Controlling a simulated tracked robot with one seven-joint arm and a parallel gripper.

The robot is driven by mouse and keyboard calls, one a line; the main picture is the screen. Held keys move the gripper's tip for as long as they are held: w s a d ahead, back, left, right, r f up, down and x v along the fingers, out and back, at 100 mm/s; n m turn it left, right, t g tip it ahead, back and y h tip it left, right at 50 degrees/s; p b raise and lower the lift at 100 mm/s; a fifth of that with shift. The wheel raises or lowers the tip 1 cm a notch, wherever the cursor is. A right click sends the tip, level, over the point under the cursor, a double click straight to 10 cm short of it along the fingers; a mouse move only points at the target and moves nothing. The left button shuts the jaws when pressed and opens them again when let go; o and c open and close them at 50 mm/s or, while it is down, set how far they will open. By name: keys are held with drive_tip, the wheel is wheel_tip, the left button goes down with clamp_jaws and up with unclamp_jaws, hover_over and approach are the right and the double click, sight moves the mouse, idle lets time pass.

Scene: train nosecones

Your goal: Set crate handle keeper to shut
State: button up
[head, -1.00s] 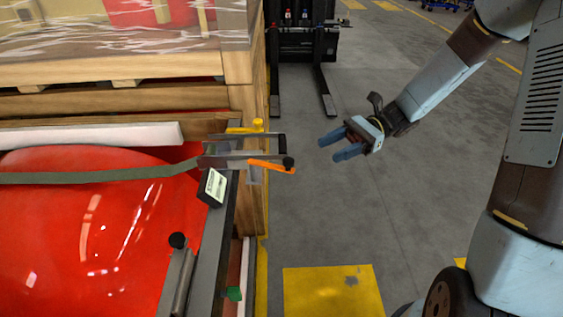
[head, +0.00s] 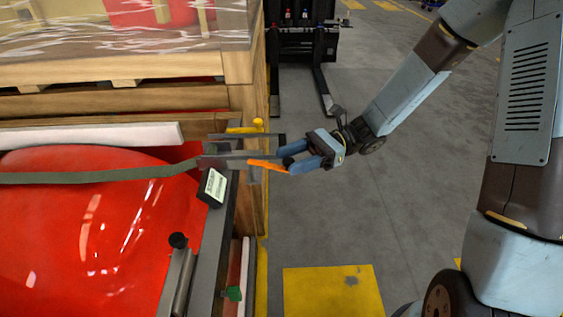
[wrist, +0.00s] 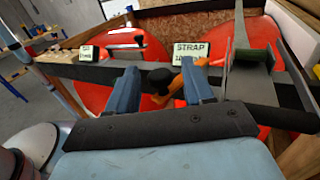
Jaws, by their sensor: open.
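The orange keeper lever (head: 264,165) sits on the grey metal bracket (head: 225,160) at the crate's corner and points right. In the wrist view the orange lever (wrist: 201,63) shows behind the right finger, with its black knob (wrist: 160,80) between the two fingers. My gripper (head: 288,158) is open around the knob end of the lever; it also shows in the wrist view (wrist: 159,68). I cannot tell whether the fingers touch the knob. In the head view the fingers largely hide the knob.
A red nosecone (head: 90,225) lies in the wooden crate under a grey-green strap (head: 100,176). A labelled black tag (head: 212,187) hangs by the bracket.

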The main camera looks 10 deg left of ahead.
drive_tip(key=shift+x, duration=1.65)
drive_tip(key=shift+c, duration=0.2)
clamp_jaws()
